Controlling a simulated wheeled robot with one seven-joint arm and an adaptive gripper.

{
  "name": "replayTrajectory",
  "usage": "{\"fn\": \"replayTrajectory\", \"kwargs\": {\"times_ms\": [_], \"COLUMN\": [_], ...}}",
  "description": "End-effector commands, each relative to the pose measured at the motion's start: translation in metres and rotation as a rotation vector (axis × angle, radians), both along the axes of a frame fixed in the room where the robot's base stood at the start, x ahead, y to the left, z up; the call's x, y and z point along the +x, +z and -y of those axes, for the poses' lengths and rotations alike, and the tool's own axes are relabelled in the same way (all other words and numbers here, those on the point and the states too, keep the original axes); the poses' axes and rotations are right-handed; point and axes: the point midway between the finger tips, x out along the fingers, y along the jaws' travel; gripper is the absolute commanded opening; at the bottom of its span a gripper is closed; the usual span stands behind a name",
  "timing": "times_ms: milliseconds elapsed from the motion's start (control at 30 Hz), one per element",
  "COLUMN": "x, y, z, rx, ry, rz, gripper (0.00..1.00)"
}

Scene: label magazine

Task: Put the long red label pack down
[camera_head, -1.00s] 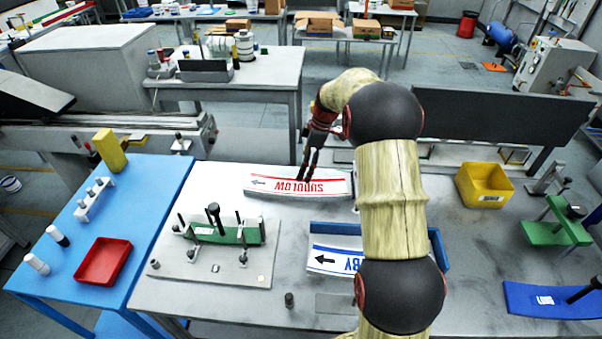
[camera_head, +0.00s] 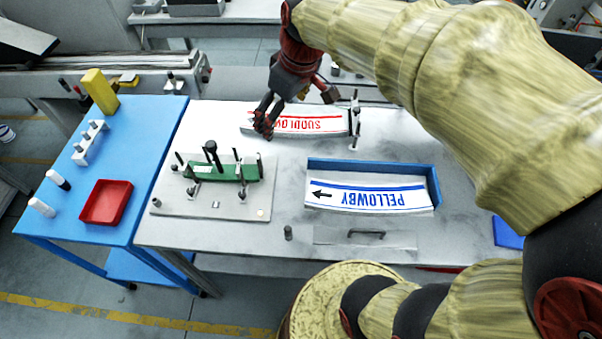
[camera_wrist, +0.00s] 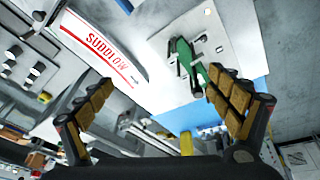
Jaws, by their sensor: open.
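The long red label pack (camera_head: 308,123), white with red SUDLOW lettering and a red line, lies at the back middle of the table in the head view. It also shows at upper left in the wrist view (camera_wrist: 98,47). My gripper (camera_head: 265,120) is over the pack's left end in the head view and hides part of it. In the wrist view my gripper (camera_wrist: 160,84) has its fingers spread wide with nothing between them. The pack is off beyond the left finger there. I cannot tell whether a finger touches it.
A blue tray (camera_head: 434,184) holds a blue-lettered PELLOWBY pack (camera_head: 370,197). A plate with a green fixture (camera_head: 225,172) stands to the left. Thin metal posts (camera_head: 355,120) stand at the red pack's right end. A red bin (camera_head: 106,202) sits on the blue side table (camera_head: 150,150).

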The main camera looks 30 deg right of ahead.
Motion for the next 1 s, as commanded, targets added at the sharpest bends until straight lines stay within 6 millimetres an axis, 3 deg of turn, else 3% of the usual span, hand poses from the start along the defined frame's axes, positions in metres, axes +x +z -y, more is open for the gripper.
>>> {"fn": "replayTrajectory", "kwargs": {"times_ms": [33,200,400,600,1000], "x": [-0.022,-0.085,-0.138,-0.158,-0.159], "y": [0.005,0.005,-0.007,-0.016,-0.025], "z": [-0.010,-0.032,-0.045,-0.048,-0.048], "rx": [0.004,0.037,0.085,0.110,0.113], "ry": [-0.035,-0.178,-0.310,-0.367,-0.373], "rz": [0.021,0.078,0.136,0.159,0.159], "gripper": [0.91,0.91,0.91,0.91,0.91]}}
